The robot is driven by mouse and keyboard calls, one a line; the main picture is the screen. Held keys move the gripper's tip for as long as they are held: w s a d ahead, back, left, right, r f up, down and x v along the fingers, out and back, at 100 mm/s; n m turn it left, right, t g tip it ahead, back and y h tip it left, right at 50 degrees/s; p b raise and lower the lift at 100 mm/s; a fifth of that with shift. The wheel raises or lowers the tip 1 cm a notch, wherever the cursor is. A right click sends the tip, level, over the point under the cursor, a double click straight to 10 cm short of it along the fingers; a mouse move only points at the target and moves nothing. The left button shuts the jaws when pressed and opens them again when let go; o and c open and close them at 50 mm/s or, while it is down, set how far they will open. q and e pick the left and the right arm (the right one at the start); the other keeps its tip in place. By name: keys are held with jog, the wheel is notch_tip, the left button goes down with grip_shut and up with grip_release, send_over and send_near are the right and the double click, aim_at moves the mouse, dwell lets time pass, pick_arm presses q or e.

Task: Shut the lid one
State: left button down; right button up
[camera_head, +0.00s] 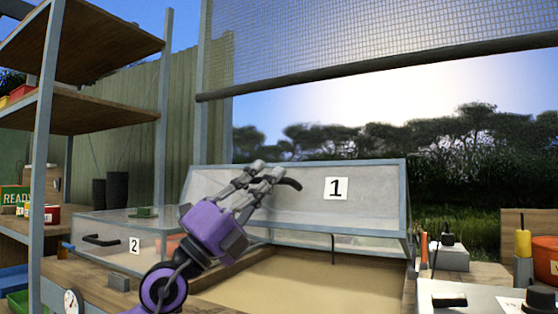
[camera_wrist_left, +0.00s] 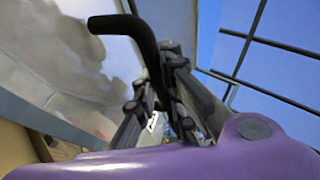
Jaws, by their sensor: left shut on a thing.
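Lid one (camera_head: 365,195) is a clear panel in a grey frame, marked with a black 1 on a white label. In the head view it stands tilted open above a sand-coloured bed (camera_head: 300,282). My left gripper (camera_head: 266,178) is shut on the lid's dark curved handle (camera_head: 291,183), near the lid's upper left part. The handle (camera_wrist_left: 128,26) also shows in the left wrist view, rising out between the fingers (camera_wrist_left: 160,95). The fingers hide part of the handle. My right gripper is not in view.
Shelves (camera_head: 85,108) stand at the far left. A white box (camera_head: 450,257) and an orange pot (camera_head: 545,258) stand at the right.

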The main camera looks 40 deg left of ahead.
pick_arm(q)
jog(key=s+f+b, duration=0.3)
jog(key=f, duration=0.7)
jog(key=shift+s+d+f, duration=0.25)
jog(key=shift+s+d, duration=0.05)
jog(key=shift+d, duration=0.15)
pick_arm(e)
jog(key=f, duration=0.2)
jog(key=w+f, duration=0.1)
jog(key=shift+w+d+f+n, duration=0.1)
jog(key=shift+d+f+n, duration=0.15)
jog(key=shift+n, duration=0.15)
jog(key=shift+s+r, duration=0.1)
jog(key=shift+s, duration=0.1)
pick_arm(q)
jog(key=c, duration=1.8)
grip_release()
jog(key=v, duration=1.2)
jog(key=shift+c, duration=0.6)
